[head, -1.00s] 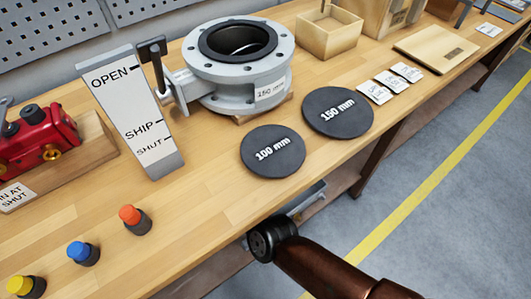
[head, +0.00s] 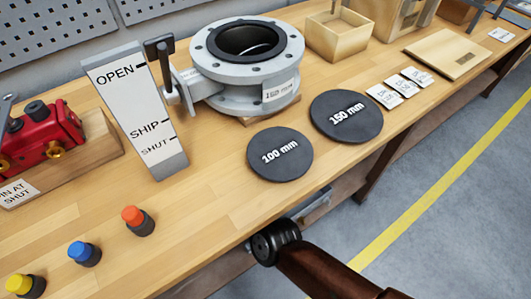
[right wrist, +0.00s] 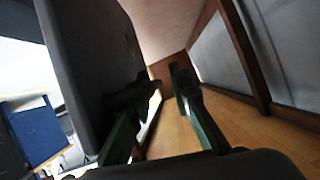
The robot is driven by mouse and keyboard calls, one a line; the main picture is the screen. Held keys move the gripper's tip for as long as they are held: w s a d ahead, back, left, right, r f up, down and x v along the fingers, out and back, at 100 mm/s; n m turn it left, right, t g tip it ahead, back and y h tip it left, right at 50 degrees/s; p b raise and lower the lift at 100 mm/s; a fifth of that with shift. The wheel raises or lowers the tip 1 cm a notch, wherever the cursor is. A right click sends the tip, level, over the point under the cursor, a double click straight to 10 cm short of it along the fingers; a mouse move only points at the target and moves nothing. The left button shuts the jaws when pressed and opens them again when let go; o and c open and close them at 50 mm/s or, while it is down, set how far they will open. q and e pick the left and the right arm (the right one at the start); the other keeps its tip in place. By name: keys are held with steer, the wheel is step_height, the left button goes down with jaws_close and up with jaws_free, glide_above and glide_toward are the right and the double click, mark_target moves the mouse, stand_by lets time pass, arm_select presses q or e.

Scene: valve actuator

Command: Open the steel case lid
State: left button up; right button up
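A grey metal object (head: 317,203) shows partly below the bench's front edge in the head view. It could be the steel case, but the bench hides most of it and no lid can be made out. My right arm comes in from the lower right, its dark wrist (head: 272,243) in front of that edge; its fingers are hidden there. In the right wrist view my right gripper (right wrist: 165,85) has its green fingers apart, with nothing seen between them. A large dark slab (right wrist: 88,60) stands close on the left; I cannot tell what it is. My left gripper is not in view.
The wooden bench (head: 215,185) carries a flanged valve (head: 247,65), an OPEN/SHIP/SHUT plate (head: 133,110), two dark discs (head: 346,115), colored-cap pieces (head: 137,220) and a red actuator (head: 40,140). A wooden surface (right wrist: 225,120) lies beyond the right fingers. Floor at right is clear.

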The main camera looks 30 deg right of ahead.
steer(key=shift+s+f, duration=0.1)
steer(key=shift+f, duration=0.1)
steer(key=shift+s+a, duration=0.1)
steer(key=shift+a, duration=0.1)
steer(key=v, duration=1.1)
steer(key=shift+a+r, duration=0.25)
steer(key=shift+r, duration=0.05)
